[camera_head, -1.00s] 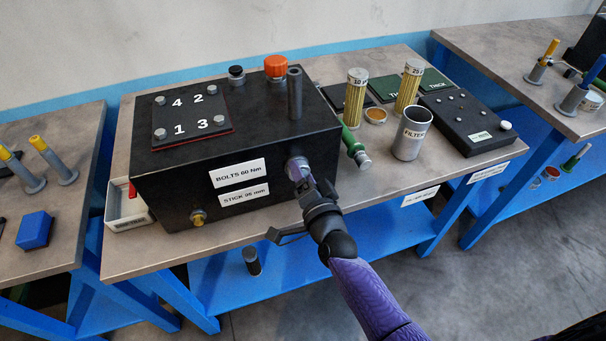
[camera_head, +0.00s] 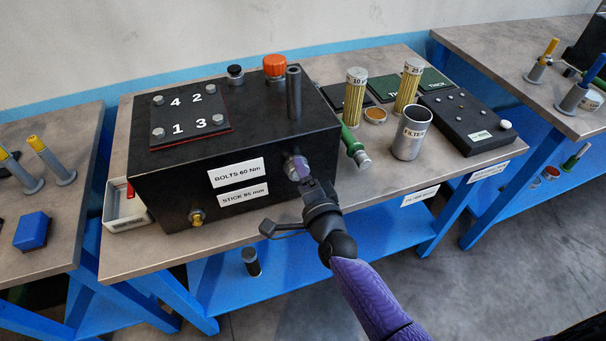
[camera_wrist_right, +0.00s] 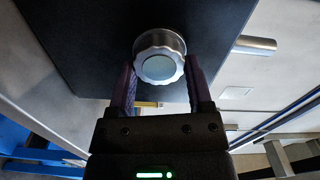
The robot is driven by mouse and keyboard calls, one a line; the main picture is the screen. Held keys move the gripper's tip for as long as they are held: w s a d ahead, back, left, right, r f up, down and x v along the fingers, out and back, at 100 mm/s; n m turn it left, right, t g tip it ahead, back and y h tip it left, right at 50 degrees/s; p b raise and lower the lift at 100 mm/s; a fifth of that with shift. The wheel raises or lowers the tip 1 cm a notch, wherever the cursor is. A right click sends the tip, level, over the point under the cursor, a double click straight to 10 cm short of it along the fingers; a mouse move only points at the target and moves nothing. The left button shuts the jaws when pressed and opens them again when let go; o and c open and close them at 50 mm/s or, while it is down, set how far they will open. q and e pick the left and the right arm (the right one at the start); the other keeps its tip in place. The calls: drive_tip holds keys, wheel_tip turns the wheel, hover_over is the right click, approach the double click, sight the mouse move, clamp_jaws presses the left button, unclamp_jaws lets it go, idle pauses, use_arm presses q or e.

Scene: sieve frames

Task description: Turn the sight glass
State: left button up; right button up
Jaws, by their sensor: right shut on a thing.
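The sight glass (camera_wrist_right: 158,66) is a round metal knob with a scalloped rim and a pale glass face, on the front of the black box (camera_head: 150,185). In the head view the sight glass (camera_head: 293,166) is partly hidden by my right gripper (camera_head: 300,175). In the wrist view my right gripper (camera_wrist_right: 160,85) has its two purple fingers on either side of the rim, shut on it. My left gripper is not in view.
The box has a brass plug (camera_head: 197,217) low on its front, and a grey tube (camera_head: 294,92) and orange cap (camera_head: 275,66) on top. A tray (camera_head: 125,212) is at the left.

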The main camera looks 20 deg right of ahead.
drive_tip(key=o, duration=1.3)
drive_tip(key=shift+s, duration=0.1)
drive_tip(key=s+p, duration=0.1)
drive_tip(key=s, duration=0.8)
drive_tip(key=shift+s+d+p, duration=0.15)
drive_tip(key=shift+s+p, duration=0.25)
